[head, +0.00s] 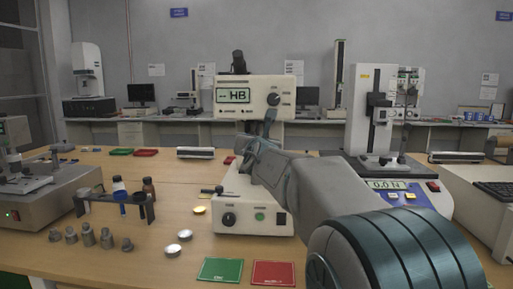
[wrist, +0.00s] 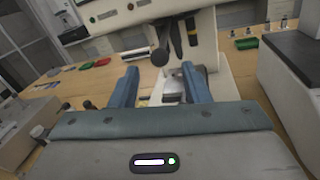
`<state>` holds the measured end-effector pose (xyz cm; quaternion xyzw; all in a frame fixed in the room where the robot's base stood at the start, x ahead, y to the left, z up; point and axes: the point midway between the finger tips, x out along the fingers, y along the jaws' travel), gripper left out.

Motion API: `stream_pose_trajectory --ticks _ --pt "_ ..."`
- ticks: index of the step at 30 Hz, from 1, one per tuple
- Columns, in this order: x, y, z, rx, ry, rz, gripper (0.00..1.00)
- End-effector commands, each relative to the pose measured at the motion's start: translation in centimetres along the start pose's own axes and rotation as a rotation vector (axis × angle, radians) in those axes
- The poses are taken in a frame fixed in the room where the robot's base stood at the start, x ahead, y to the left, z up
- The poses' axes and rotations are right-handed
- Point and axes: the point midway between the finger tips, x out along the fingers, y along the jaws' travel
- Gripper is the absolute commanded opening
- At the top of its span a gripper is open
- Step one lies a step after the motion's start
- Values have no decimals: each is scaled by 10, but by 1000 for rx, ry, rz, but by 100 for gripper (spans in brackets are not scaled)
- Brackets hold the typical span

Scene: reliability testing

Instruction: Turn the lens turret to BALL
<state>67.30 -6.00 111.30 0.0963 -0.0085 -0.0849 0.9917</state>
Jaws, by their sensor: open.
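The cream hardness tester (head: 258,92) stands on the bench ahead, its display reading "-- HB". In the wrist view, the underside of its head (wrist: 130,14) carries the lens turret (wrist: 175,42), with dark cylinders pointing down at different angles. I cannot read any BALL marking. My gripper (wrist: 161,76) is open and empty. Its two blue fingers point toward the tester, just below and in front of the turret, with the turret between them in the picture. I cannot tell whether they touch it. In the head view my arm hides most of the turret and the tester's column.
Green (head: 220,269) and red (head: 272,273) mats lie at the bench's front. Small discs (head: 172,250) and several metal weights (head: 88,235) lie left of the tester, by a dark bottle rack (head: 112,205). Another instrument (head: 372,110) stands right.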

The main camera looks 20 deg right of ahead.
Motion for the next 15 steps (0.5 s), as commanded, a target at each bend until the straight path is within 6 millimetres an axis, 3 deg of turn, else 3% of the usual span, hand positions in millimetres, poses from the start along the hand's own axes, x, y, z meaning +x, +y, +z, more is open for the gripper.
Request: stream_pose_trajectory --ticks 7,15 --pt "-45 1 1 1 -2 2 42" --pt "-71 1 0 -1 0 1 42"
